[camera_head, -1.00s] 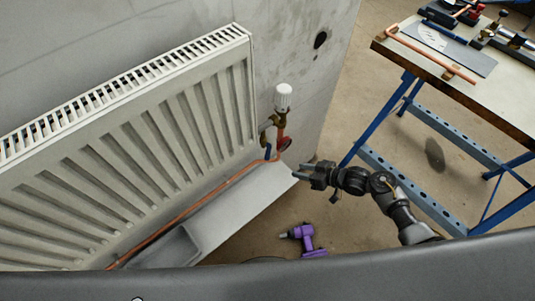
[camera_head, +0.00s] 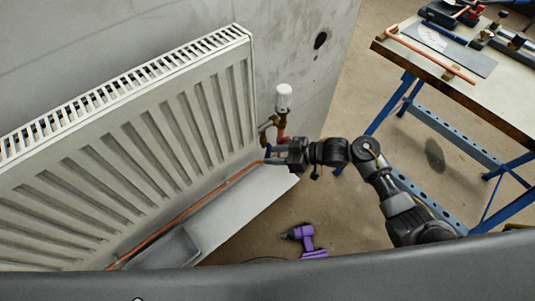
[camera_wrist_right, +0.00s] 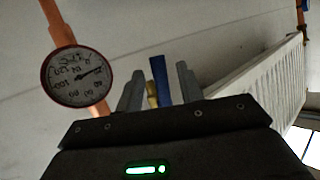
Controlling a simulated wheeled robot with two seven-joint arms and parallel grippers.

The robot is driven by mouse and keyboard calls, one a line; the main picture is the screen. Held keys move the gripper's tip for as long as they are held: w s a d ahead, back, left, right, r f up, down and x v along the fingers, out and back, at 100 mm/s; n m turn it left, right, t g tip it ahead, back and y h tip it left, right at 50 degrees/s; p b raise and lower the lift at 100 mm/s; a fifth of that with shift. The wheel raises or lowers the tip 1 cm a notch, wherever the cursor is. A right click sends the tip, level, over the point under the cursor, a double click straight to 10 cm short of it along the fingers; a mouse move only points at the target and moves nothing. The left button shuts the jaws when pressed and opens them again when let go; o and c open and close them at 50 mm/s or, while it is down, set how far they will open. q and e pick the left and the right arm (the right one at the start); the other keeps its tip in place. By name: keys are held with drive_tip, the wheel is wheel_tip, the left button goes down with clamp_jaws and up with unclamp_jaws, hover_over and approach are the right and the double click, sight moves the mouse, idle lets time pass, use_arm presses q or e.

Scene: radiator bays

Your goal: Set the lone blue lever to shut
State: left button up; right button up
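The blue lever (camera_head: 268,150) sits on the valve at the lower right corner of the radiator, above the copper pipe. In the head view my right gripper (camera_head: 272,156) is right at it and hides part of it. In the right wrist view the lever (camera_wrist_right: 161,80) stands upright between the two grey fingers of my right gripper (camera_wrist_right: 160,92). Gaps show on both sides of it, so the gripper looks open around the lever. A brass part (camera_wrist_right: 152,95) shows just beside the lever. My left gripper is not in view.
A round gauge (camera_wrist_right: 77,77) on a copper pipe is close left of the fingers in the wrist view. A white thermostat knob (camera_head: 283,97) stands above the valve. The radiator (camera_head: 150,150) is to the left. A purple drill (camera_head: 306,240) lies on the floor. A workbench (camera_head: 470,75) stands right.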

drive_tip(key=shift+x, duration=1.2)
clamp_jaws()
